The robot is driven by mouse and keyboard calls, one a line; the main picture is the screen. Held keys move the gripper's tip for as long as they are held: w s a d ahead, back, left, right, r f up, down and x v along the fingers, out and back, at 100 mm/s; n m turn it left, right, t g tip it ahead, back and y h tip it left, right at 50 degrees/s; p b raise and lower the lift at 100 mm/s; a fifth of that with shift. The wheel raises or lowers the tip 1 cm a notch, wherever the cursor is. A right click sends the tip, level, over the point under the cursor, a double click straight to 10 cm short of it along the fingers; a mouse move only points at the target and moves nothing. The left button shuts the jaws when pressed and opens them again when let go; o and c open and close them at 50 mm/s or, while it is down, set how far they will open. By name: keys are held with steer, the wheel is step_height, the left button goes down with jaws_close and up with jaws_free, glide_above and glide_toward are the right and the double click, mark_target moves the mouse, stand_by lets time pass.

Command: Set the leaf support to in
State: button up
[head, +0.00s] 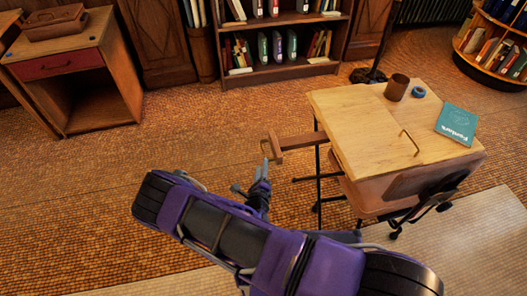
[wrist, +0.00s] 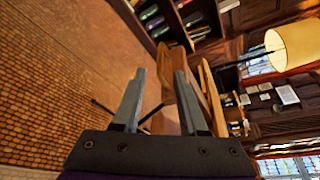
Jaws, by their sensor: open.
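The leaf support is a wooden bar (head: 300,141) sticking out from the left side of the drafting table (head: 330,105), with a short crosspiece at its outer end. My gripper (head: 262,168) is at that outer end, just below and left of the crosspiece in the head view. The fingers are apart, with nothing seen held between them. In the wrist view my gripper (wrist: 160,75) is open, and brown wood shows beyond and behind the right finger. Whether a finger touches the support cannot be told.
On the tabletop are a brown cup (head: 397,87), a blue roll (head: 418,92) and a teal book (head: 457,124). A bookcase (head: 285,75) stands behind, and a wooden cabinet (head: 105,90) at left.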

mark_target(263, 150)
steer(key=x, duration=0.9)
steer(key=shift+w+b, duration=0.25)
steer(key=shift+b, duration=0.1)
jaws_close()
stand_by(0.9)
